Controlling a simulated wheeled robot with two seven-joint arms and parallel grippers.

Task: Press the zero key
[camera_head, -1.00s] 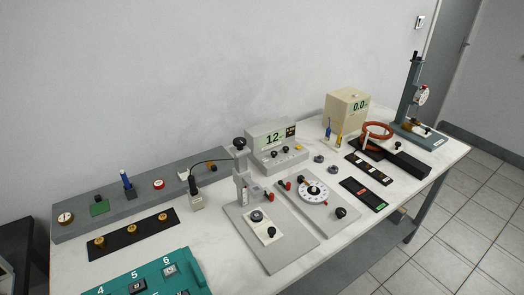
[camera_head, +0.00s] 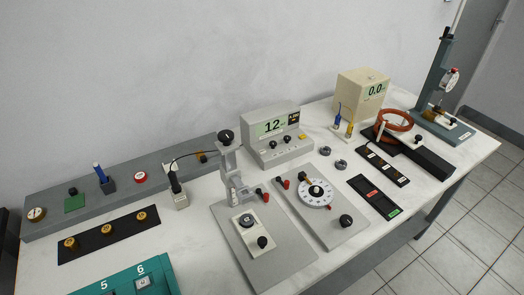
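A grey meter (camera_head: 262,149) with a green display reading 12 stands at the back middle of the table. Its sloped front has two dark knobs (camera_head: 280,142) and a small yellow key (camera_head: 302,135) at the right. No lettering by the yellow key is legible, so I cannot tell whether it is the zero key. A beige box (camera_head: 354,93) with a display reading 0.0 stands further right, with a blue and a yellow plug in front. Neither of my grippers is in view.
A grey stand (camera_head: 262,262) with a vertical post and a plate with a white dial (camera_head: 316,192) are in front of the meter. A grey rail (camera_head: 120,200), black strip (camera_head: 112,235) and teal panel (camera_head: 118,285) lie left. An orange ring (camera_head: 397,120) lies right.

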